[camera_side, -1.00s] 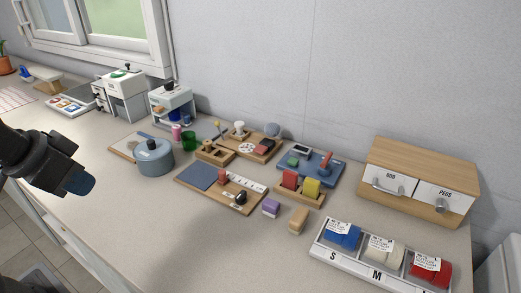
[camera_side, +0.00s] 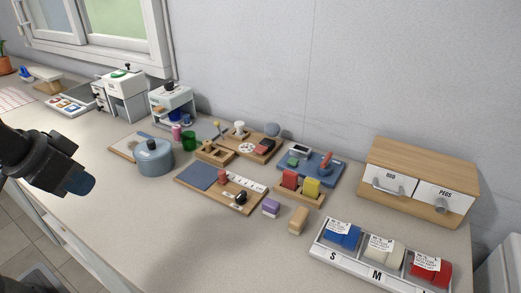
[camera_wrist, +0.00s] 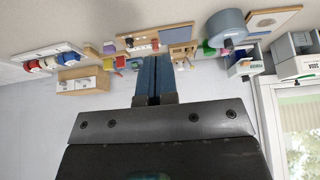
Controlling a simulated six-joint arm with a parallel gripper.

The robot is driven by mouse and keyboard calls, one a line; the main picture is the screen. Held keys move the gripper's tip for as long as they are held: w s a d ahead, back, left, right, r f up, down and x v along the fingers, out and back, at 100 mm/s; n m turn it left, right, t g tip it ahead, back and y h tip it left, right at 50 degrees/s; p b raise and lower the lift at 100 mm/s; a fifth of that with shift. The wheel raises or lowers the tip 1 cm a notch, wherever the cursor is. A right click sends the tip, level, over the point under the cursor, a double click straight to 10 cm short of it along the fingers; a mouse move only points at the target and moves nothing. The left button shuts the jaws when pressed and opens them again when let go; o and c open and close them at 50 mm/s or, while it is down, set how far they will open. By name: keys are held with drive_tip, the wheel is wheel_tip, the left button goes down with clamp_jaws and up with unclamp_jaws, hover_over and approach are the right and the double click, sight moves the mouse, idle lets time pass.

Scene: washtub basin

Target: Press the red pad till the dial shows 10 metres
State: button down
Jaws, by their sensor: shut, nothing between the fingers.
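A dark red pad (camera_side: 265,145) sits on a wooden board at the middle back in the side view. A small white round face with marks, which looks like the dial (camera_side: 247,148), is beside it on the same board. Its reading is too small to tell. My gripper (camera_side: 82,184) is at the left edge of the side view, well apart from the pad and above the front of the worktop. In the wrist view my gripper (camera_wrist: 155,62) has its two blue fingers together with nothing between them. I cannot make out the pad for certain in the wrist view.
A blue-grey pot (camera_side: 154,160) and a wooden board with a blue mat (camera_side: 198,176) lie between my gripper and the pad. A holder with red and yellow blocks (camera_side: 311,187), a blue board (camera_side: 322,175) and a spool tray (camera_side: 350,262) are to the right. The front worktop is clear.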

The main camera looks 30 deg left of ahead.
idle(0.5)
drive_tip(key=w+d+r+h, duration=0.15)
drive_tip(key=w+r, duration=0.25)
drive_tip(key=w, duration=0.6)
drive_tip(key=n+t+h, duration=0.1)
drive_tip(key=n+t, duration=0.2)
drive_tip(key=n, duration=0.2)
hover_over(259, 148)
wheel_tip(259, 148, down, 9)
drive_tip(key=shift+w+a, duration=0.1)
drive_tip(key=shift+f, duration=0.2)
drive_tip(key=shift+f, duration=4.3)
